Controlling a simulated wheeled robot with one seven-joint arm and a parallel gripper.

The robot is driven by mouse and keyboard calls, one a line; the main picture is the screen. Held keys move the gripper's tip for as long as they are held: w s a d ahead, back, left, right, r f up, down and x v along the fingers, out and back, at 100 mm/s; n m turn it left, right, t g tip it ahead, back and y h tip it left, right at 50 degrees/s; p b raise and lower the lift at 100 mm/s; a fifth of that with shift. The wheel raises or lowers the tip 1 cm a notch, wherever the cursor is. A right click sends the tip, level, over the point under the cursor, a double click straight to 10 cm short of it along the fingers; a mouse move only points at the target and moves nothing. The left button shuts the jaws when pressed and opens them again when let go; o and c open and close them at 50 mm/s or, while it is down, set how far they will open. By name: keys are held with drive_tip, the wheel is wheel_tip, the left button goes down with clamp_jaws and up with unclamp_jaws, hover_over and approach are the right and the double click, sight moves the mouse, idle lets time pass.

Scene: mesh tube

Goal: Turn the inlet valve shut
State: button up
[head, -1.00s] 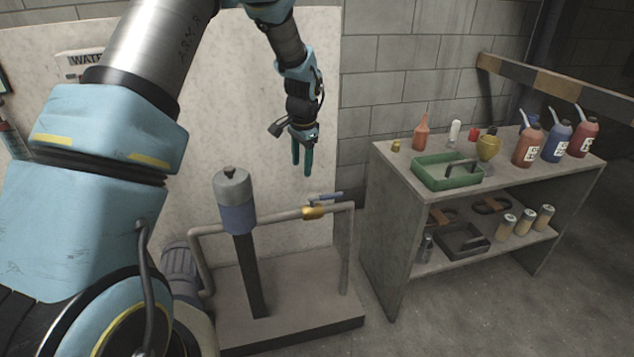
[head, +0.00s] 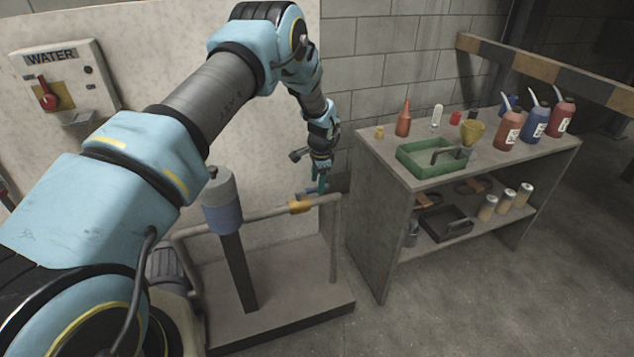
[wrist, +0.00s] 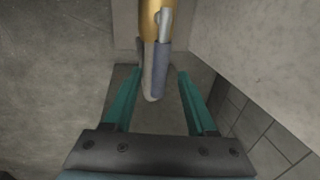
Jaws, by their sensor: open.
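The inlet valve has a yellow body (head: 300,205) on the horizontal pipe, with a blue lever (head: 312,191) above it that my gripper partly hides. In the wrist view, the yellow body (wrist: 151,18) is at the top and the blue-grey lever (wrist: 161,68) runs alongside the pipe, roughly parallel to it. My gripper (head: 320,184) points down over the lever end of the valve. Its two teal fingers are apart in the wrist view (wrist: 158,76), with lever and pipe showing between them. I cannot tell whether the fingers touch the lever.
The pipe (head: 262,214) joins a blue-grey cylinder (head: 222,200) on a post above a grey plinth (head: 290,303). A shelf unit (head: 382,225) with a green tray (head: 410,168) and several bottles stands right. A WATER box (head: 85,62) with a red switch hangs left.

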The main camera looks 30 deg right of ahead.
drive_tip(key=shift+w+f, duration=0.2)
drive_tip(key=shift+f, duration=0.65)
clamp_jaws()
idle(0.9)
